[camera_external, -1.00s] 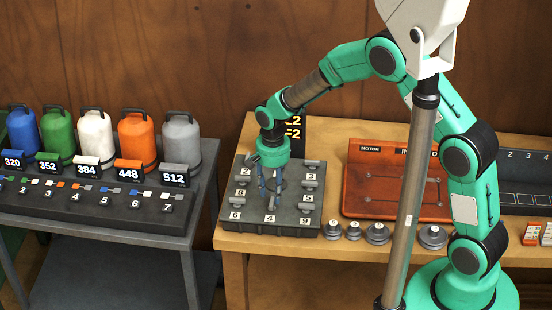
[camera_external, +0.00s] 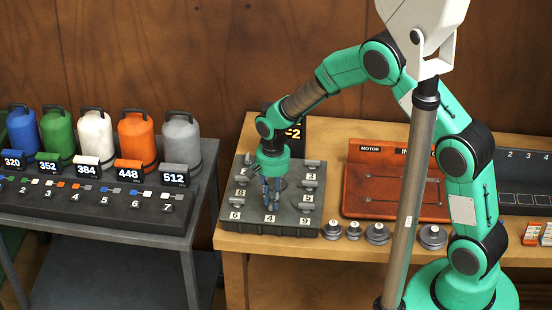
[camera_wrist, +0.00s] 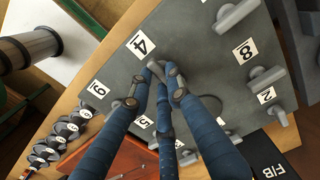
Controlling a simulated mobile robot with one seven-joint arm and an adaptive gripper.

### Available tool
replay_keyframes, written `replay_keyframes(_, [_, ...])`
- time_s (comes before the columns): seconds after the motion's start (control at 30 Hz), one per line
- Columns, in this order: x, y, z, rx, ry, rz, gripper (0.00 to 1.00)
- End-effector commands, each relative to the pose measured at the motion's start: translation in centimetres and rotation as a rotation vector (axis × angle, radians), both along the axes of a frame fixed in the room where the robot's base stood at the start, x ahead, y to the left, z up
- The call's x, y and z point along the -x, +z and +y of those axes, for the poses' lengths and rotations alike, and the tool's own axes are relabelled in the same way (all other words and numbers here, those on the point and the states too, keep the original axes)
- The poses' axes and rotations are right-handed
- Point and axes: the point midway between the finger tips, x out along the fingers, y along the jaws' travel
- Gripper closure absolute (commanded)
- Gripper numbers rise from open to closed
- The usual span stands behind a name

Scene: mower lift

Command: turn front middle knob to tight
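The front middle knob (camera_wrist: 154,67) is a grey bar knob beside the label 4 on a dark grey panel (camera_external: 240,221). It is mostly hidden by my fingers in both views. My gripper (camera_external: 270,202) points down over the front middle of the panel. In the wrist view its blue fingers (camera_wrist: 156,82) are close together around the knob, with their tips near the panel. I cannot tell whether they press on the knob. No tight mark is readable.
Other bar knobs stand close by, such as the one by 8 (camera_wrist: 264,78) and the one by 9 (camera_external: 305,207). Several grey round weights (camera_external: 377,233) and a red-brown tray (camera_external: 370,207) lie to the right. A dark display (camera_external: 295,130) stands behind the panel.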

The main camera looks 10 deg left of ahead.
Motion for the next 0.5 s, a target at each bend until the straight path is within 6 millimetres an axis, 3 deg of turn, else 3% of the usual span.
replay_keyframes(0.5, [-0.07,0.07,0.05,-0.001,0.093,-0.001,1.00])
